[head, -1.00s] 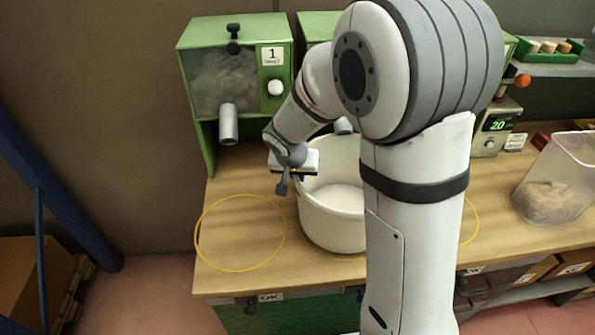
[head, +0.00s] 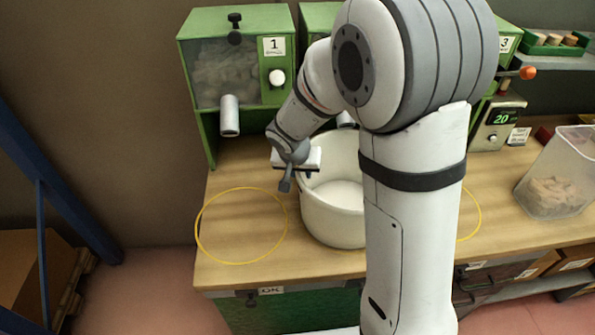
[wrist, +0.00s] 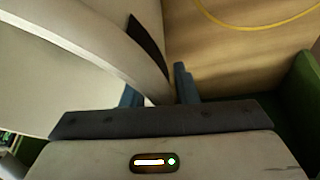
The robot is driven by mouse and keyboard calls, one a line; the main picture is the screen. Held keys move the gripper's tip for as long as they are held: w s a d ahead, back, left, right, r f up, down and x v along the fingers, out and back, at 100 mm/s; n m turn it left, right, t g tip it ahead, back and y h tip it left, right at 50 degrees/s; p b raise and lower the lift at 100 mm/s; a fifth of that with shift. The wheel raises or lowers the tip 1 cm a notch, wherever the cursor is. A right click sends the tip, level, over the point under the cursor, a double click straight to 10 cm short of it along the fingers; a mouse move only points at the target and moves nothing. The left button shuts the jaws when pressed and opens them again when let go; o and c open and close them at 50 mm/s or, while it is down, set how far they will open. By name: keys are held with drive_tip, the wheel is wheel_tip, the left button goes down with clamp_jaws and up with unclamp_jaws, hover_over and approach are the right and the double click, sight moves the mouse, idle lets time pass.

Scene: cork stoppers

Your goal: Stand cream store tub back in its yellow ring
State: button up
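The cream tub (head: 335,221) stands upright on the wooden bench, behind my arm, to the right of the left yellow ring (head: 203,245). That ring lies flat and empty. My gripper (head: 297,181) is at the tub's left rim, its fingers apart, one outside the wall and one on the inner side. In the wrist view my gripper (wrist: 157,92) has the tub wall (wrist: 110,45) passing between its fingers; the left finger is mostly hidden. The left ring also shows at the top right (wrist: 240,24). My arm hides the tub's right side.
A second yellow ring (head: 477,222) shows partly right of my arm. A green dispenser marked 1 (head: 190,60) stands behind, its spout (head: 229,116) over the bench. A clear bin (head: 577,150) with stoppers and a scale reading 20 (head: 500,119) are at right. Bench around the left ring is clear.

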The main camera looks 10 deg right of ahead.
drive_tip(key=shift+r+p, duration=0.25)
drive_tip(key=shift+p, duration=0.1)
drive_tip(key=b+v, duration=0.1)
drive_tip(key=v, duration=1)
drive_tip(key=s+d+r+n+y, duration=0.1)
drive_tip(key=s+d, duration=0.4)
drive_tip(key=s, duration=0.4)
drive_tip(key=s+d+r+n, duration=0.1)
drive_tip(key=s+d, duration=0.3)
drive_tip(key=s, duration=0.6)
drive_tip(key=shift+d+r+n+g+y, duration=0.3)
drive_tip(key=shift+d+n+g+y, duration=0.1)
